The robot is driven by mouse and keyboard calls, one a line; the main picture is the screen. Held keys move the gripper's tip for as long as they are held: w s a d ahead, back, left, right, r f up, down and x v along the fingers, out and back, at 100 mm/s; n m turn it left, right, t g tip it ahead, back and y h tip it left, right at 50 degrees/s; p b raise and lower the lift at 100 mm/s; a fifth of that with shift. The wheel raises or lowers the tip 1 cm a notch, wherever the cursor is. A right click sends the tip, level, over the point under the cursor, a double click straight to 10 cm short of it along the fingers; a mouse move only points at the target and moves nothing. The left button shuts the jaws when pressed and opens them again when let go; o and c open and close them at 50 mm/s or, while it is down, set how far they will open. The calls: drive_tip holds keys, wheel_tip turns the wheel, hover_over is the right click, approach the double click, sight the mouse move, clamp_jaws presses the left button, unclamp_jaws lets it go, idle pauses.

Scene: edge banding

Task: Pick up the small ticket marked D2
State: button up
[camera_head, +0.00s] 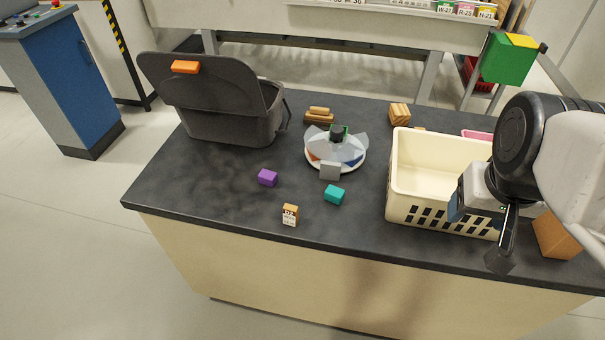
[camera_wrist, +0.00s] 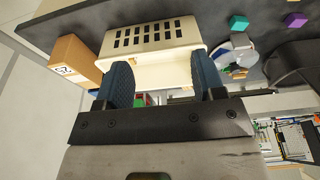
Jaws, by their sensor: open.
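The small ticket marked D2 (camera_head: 290,215) is a small orange-brown piece with a white printed face. It stands near the front edge of the dark table in the camera_head view, left of the cream basket. It does not show in the camera_wrist view. My gripper (camera_wrist: 166,82) is open, with its two blue fingers apart and nothing visibly held between them. In the camera_head view my gripper is over the right part of the basket, far to the right of the ticket, and partly hidden by my arm.
A cream basket (camera_head: 420,162) stands right of centre. A teal block (camera_head: 334,194) and a purple block (camera_head: 268,177) lie near the ticket. A round divided dish (camera_head: 313,163) and a grey lidded bin (camera_head: 228,128) stand behind. A brown box (camera_head: 553,236) is at the right.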

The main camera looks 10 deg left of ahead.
drive_tip(key=shift+c, duration=0.7)
drive_tip(key=shift+a, duration=0.1)
drive_tip(key=m+g+y, duration=0.3)
drive_tip(key=m+y, duration=0.9)
drive_tip(key=m, duration=0.2)
approach(293, 208)
drive_tip(key=s+r, duration=0.2)
drive_tip(key=s, duration=0.2)
drive_tip(key=w+a+f+m, duration=0.1)
drive_tip(key=w+a+f+m+t+y, duration=0.1)
drive_tip(key=f+m, duration=0.1)
drive_tip(key=w+a+f+m+t, duration=0.1)
drive_tip(key=f+m, duration=0.1)
drive_tip(key=shift+a+y, duration=0.3)
drive_tip(key=shift+a, duration=0.1)
drive_tip(key=shift+a+f, duration=0.1)
